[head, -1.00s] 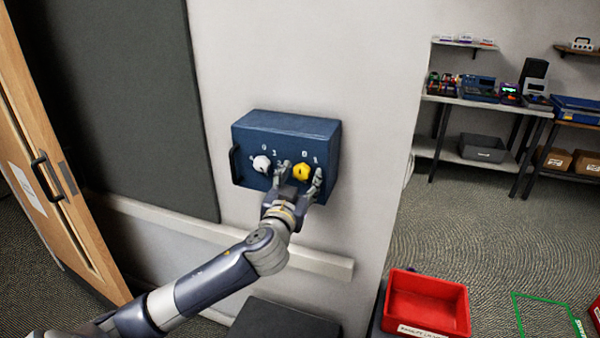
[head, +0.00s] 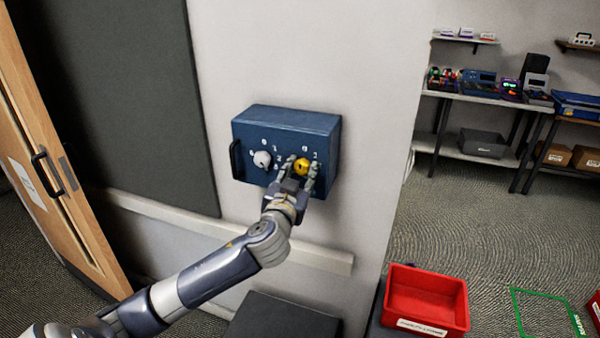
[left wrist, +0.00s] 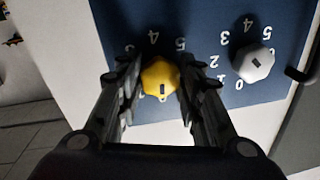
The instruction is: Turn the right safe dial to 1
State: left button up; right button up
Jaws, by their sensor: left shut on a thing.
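The blue safe (head: 290,124) is fixed on the pale wall in the head view. The yellow right dial (head: 303,167) sits on its front, and it also shows in the left wrist view (left wrist: 160,77). The white left dial (head: 262,159) is beside it, also in the left wrist view (left wrist: 252,62). My left gripper (head: 302,172) is shut on the yellow dial, one finger on each side. White digits ring both dials; the fingers hide some around the yellow one. A dark mark shows on the yellow dial's face. My right gripper is not in view.
A black handle (head: 236,161) is on the safe's left side. A red bin (head: 427,297) stands at the lower right. A wooden door (head: 45,150) is at the left. Shelves with equipment (head: 490,97) stand far right.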

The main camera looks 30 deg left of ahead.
pick_arm(q)
jog(key=shift+f+m, duration=0.1)
jog(key=shift+m, duration=0.8)
jog(key=shift+m+b, duration=0.3)
jog(key=shift+m, duration=0.9)
jog(key=shift+a+m+t, duration=0.1)
jog(key=shift+m+t, duration=0.3)
jog(key=shift+m, duration=1.8)
jog(key=o, duration=1.1)
jog(key=shift+c, duration=0.2)
jog(key=shift+s, duration=0.15)
jog(key=v, duration=1.2)
